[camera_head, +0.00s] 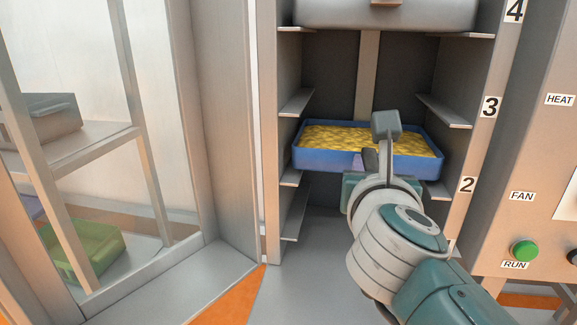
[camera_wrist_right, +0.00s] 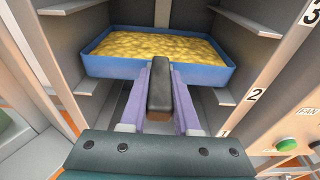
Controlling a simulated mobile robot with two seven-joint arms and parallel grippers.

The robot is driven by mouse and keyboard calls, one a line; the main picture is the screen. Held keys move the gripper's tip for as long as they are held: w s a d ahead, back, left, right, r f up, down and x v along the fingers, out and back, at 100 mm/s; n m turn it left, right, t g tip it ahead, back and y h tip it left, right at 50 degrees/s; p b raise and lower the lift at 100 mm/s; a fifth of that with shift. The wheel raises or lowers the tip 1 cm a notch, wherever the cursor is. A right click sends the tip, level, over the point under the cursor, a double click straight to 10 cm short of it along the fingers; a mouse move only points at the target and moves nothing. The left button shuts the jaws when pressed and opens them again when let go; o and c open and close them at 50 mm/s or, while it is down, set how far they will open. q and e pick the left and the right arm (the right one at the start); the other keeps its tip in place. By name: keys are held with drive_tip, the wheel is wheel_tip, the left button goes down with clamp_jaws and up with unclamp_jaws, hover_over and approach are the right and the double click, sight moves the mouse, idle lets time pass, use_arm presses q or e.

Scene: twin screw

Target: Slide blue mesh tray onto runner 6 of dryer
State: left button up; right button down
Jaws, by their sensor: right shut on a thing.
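The blue mesh tray (camera_head: 329,163), filled with yellow pieces, is inside the dryer bay (camera_head: 330,80). It looks level, with its side edges at about the runners marked 2; I cannot tell whether it rests on them. It also shows in the right wrist view (camera_wrist_right: 200,72). My right gripper (camera_head: 369,160) is in front of the tray. In the right wrist view its two purple fingers (camera_wrist_right: 160,95) are shut around the tray's dark front handle (camera_wrist_right: 160,75). The back of the tray is inside the bay. My left gripper is out of view.
A grey container (camera_head: 385,14) sits on the runners above, near label 4. Runner 3 (camera_head: 445,111) is bare, as is the lowest left runner (camera_head: 295,215). A glazed door (camera_head: 165,110) stands left, with a green tray (camera_head: 85,250) behind it. The control panel (camera_head: 545,130) is right.

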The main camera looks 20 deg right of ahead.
drive_tip(key=shift+r, duration=0.1)
drive_tip(key=shift+f+v, duration=0.15)
drive_tip(key=shift+v, duration=0.85)
drive_tip(key=shift+f+v, duration=0.15)
drive_tip(key=shift+v, duration=0.85)
drive_tip(key=shift+s+a, duration=0.45)
drive_tip(key=shift+f, duration=0.1)
drive_tip(key=f+b+v, duration=0.1)
drive_tip(key=v, duration=0.7)
drive_tip(key=f+b+v, duration=0.1)
drive_tip(key=b+v, duration=0.1)
drive_tip(key=v, duration=0.6)
drive_tip(key=shift+s, duration=0.55)
drive_tip(key=shift+a+f, duration=0.15)
